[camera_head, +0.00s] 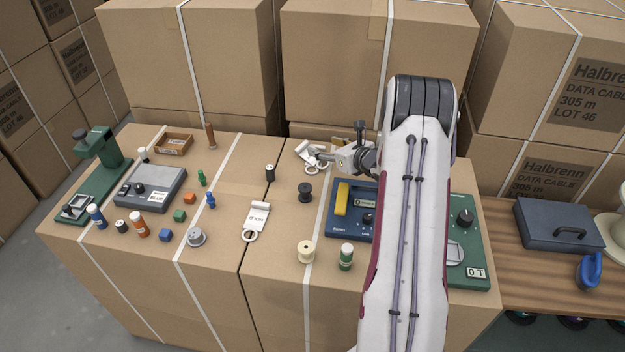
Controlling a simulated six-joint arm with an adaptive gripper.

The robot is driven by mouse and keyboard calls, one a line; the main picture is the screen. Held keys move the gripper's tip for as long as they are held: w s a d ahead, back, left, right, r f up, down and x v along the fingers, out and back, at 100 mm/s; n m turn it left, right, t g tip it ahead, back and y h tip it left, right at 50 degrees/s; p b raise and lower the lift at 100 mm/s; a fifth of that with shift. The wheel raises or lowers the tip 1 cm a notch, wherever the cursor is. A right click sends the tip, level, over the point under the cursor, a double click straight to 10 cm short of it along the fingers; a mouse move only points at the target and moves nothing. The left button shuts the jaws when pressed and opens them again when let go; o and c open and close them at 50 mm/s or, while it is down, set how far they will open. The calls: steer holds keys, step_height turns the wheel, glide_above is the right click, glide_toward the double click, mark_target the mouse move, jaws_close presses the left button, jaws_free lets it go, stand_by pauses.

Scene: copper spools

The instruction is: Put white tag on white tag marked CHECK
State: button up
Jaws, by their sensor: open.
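One white tag (257,217) with a ring at its lower end lies flat on the boxes left of centre; it carries dark lettering too small to read surely. A second white item, which looks like another white tag (303,148), lies farther back near the boxes' rear edge. My gripper (317,156) reaches in from the right, its fingers pointing left, open, over or beside this rear tag. The fingers partly cover it, and I cannot tell whether they touch it. No marking can be read on the rear tag.
A black spool (305,191), a dark cylinder (270,173), a cream spool (306,251) and a green jar (346,257) stand nearby. A blue device (340,222) lies right of centre, partly behind my arm. Stacked cartons (380,60) rise behind.

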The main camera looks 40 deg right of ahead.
step_height(320, 180, up, 8)
steer(key=w+a+m+h, duration=0.1)
steer(key=a+m+h, duration=0.1)
steer(key=m, duration=0.3)
steer(key=s+a+r+m+g+h, duration=0.1)
steer(key=s+a+r+m+g, duration=0.1)
steer(key=s+a+r+m, duration=0.45)
steer(key=s+a+r+m+g+h, duration=0.1)
steer(key=s+a+r+m+g, duration=0.15)
steer(key=a+r+m, duration=0.55)
steer(key=s+a+m+g+y, duration=0.1)
steer(key=s+a+m+y, duration=0.1)
steer(key=s+a+m, duration=0.6)
steer(key=s+a+m+g+y, duration=0.2)
steer(key=s+a+m, duration=0.6)
steer(key=s, duration=1.5)
steer(key=a, duration=0.4)
steer(key=shift+s+a+r, duration=0.2)
steer(key=shift+a+r, duration=0.05)
steer(key=shift+a, duration=0.15)
steer(key=o, duration=0.9)
steer(key=shift+c, duration=0.2)
